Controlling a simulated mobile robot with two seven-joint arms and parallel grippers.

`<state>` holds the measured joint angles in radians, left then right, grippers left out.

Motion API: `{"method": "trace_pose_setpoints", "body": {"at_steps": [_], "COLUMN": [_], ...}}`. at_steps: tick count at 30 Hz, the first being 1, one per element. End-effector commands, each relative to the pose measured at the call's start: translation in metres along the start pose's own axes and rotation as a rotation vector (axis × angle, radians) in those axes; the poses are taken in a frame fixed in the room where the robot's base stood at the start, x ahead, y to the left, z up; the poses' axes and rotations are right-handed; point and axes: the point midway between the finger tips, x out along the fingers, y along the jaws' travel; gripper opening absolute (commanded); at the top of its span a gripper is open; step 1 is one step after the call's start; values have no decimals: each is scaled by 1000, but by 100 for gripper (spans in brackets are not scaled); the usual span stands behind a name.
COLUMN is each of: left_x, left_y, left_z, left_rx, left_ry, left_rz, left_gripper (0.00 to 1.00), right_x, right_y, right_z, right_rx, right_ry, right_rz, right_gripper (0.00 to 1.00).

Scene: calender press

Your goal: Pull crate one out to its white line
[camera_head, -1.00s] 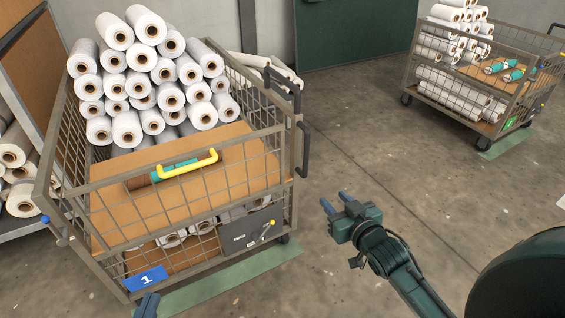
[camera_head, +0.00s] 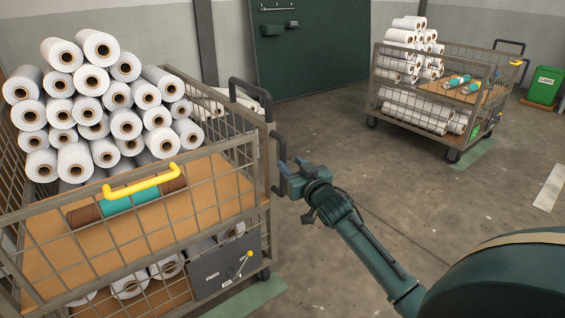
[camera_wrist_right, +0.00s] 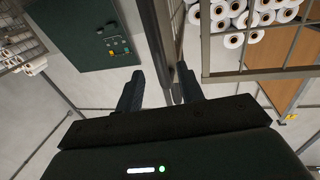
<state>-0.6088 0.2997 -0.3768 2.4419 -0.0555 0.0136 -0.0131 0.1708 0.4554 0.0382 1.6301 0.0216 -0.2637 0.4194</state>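Crate one (camera_head: 130,262) is a wire-sided trolley at the left in the head view, stacked with white rolls (camera_head: 95,120). A dark grip handle (camera_head: 278,148) stands upright at its right corner; in the wrist view it shows as a dark vertical bar (camera_wrist_right: 172,45). My right gripper (camera_head: 290,166) is open at this handle. In the wrist view its fingers (camera_wrist_right: 160,88) are spread with the bar between them, nearer the right finger; contact is unclear. My left gripper is not in view. A white strip (camera_head: 550,188) lies on the floor at the far right; whether it is crate one's line is unclear.
A second roll trolley (camera_head: 440,95) stands at the back right, with a green bin (camera_head: 545,86) beyond it. A green floor strip (camera_head: 245,298) lies beside crate one. Floor between the trolleys is clear.

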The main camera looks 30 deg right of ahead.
Motion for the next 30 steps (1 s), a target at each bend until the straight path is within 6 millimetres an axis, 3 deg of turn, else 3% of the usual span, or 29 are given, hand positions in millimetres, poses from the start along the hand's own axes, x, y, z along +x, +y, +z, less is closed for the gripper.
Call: {"method": "trace_pose_setpoints", "body": {"at_steps": [6,12,23,30], "left_x": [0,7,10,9], "left_y": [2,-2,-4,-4], "left_z": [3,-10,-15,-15], "left_rx": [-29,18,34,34], "left_ry": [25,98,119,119], "left_rz": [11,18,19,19], "left_gripper": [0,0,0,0], "right_x": [37,54,58,58], "right_y": [0,0,0,0], "right_z": [2,1,0,0], "right_rx": [-2,-1,-1,-1], "right_ry": [1,0,-1,-1], "right_rz": [1,0,0,0], "right_gripper": [38,38,38,18]}}
